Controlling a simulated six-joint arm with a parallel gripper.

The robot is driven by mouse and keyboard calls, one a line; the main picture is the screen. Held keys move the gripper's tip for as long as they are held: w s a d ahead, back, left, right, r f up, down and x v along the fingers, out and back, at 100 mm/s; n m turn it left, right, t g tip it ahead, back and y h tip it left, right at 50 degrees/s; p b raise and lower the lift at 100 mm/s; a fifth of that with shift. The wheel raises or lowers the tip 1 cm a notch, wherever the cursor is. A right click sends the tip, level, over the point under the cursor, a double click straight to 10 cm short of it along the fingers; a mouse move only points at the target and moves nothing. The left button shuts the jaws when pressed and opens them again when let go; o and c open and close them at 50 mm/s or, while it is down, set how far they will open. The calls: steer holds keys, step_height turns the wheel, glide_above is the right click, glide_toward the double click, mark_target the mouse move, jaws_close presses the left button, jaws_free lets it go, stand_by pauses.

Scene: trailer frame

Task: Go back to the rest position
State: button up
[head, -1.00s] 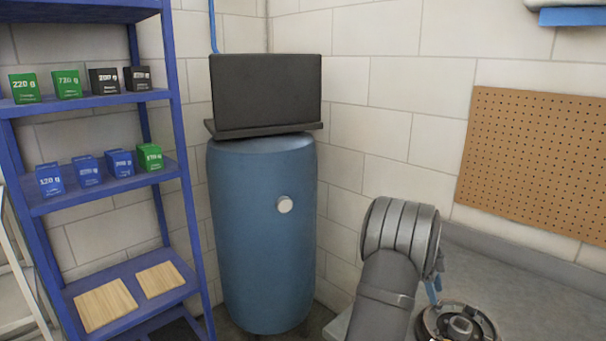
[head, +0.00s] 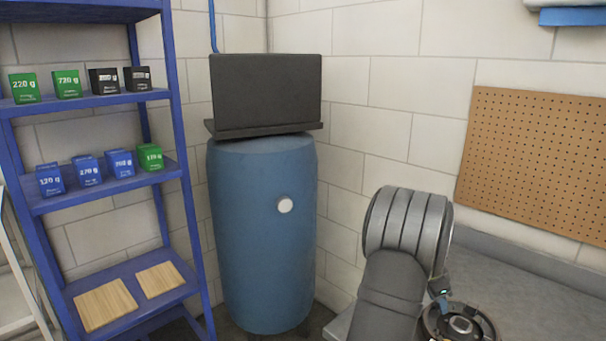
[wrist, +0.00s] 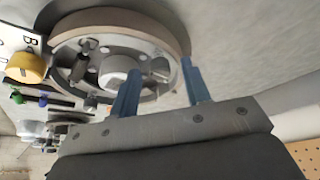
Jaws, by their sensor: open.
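My gripper (wrist: 161,68) shows in the wrist view as two blue fingers, spread apart with nothing between them. Its fingertips overlap the picture of a round brake or wheel hub assembly (wrist: 82,68), which has a brownish rim and a pale central hub. I cannot tell how far the fingers are from it. In the head view my arm stands at the lower right and mostly hides the gripper. A round dark metal part (head: 484,325) shows beside it at the bottom edge.
A blue tank (head: 262,235) carries a dark screen (head: 266,92). A blue shelf (head: 110,195) holds several small boxes and two wooden boards. A pegboard (head: 540,155) hangs at right above a grey worktop (head: 540,295). A yellow part (wrist: 25,67) lies left of the hub.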

steer(key=n, duration=0.2)
steer(key=n+t, duration=0.1)
steer(key=n, duration=0.1)
steer(key=shift+s+t+y, duration=0.2)
steer(key=shift+t+y, duration=0.1)
steer(key=shift+d+n+t+y, duration=0.15)
steer(key=shift+n+t+y, duration=0.35)
steer(key=shift+n, duration=1.5)
steer(key=o, duration=1.3)
steer(key=shift+r, duration=0.1)
steer(key=shift+c, duration=0.2)
steer(key=s+r+g+h, duration=0.1)
steer(key=s+r+g, duration=0.1)
steer(key=s+r, duration=0.45)
steer(key=s+r+g+h, duration=0.15)
steer(key=s+r, duration=0.25)
steer(key=r, duration=0.6)
steer(key=x, duration=0.9)
steer(key=shift+s+d+f+g+y, duration=0.25)
steer(key=shift+f+g+y, duration=0.1)
steer(key=shift+g+y, duration=0.1)
steer(key=shift+a, duration=0.1)
